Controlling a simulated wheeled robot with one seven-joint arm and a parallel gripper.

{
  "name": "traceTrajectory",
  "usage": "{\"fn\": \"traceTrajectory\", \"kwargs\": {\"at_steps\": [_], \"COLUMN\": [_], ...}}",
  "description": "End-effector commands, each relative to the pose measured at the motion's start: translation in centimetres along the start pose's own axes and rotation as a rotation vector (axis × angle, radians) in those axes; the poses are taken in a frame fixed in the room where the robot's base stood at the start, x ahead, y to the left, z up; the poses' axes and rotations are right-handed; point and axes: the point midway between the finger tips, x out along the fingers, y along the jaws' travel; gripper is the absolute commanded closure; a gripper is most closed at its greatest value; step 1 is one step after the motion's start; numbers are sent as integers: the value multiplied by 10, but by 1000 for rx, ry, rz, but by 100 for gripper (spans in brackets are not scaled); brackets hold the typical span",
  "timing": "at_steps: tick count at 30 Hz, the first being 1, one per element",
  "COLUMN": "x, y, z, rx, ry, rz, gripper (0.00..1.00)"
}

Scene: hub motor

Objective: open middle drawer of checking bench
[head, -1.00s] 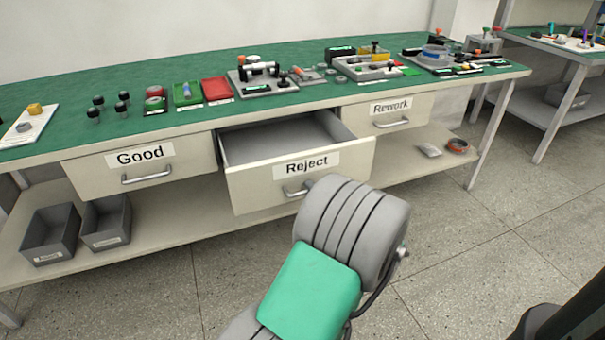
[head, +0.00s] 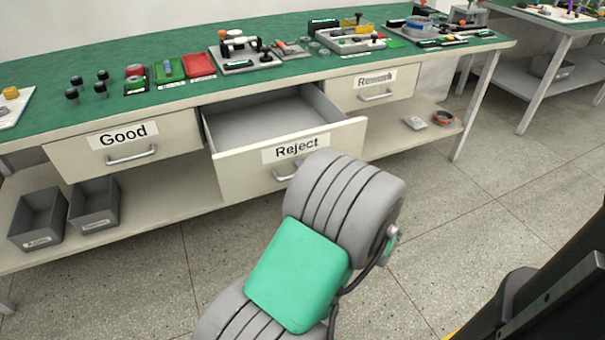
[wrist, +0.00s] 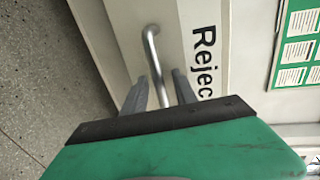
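The middle drawer (head: 240,175), labelled Reject, stands well open from the checking bench (head: 30,125), and its inside looks empty. Its metal handle (head: 287,171) is partly hidden behind my arm in the head view. My gripper is hidden behind my arm in the head view.
The Good drawer (head: 75,160) and Rework drawer (head: 345,97) on either side are shut. Two grey bins (head: 95,205) stand on the lower shelf. Parts and trays crowd the green top. Open floor (head: 430,240) lies in front, and another bench (head: 575,50) stands at right.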

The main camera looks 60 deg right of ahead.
Motion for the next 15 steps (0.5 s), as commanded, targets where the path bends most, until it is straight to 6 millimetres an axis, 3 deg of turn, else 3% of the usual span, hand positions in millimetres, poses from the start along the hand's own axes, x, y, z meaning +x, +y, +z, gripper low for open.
{"fn": "traceTrajectory", "kwargs": {"at_steps": [8,15], "x": [-5,-50], "y": [0,-2], "z": [-2,-3], "rx": [2,5], "ry": [4,8], "rz": [0,2], "gripper": [66,66]}}
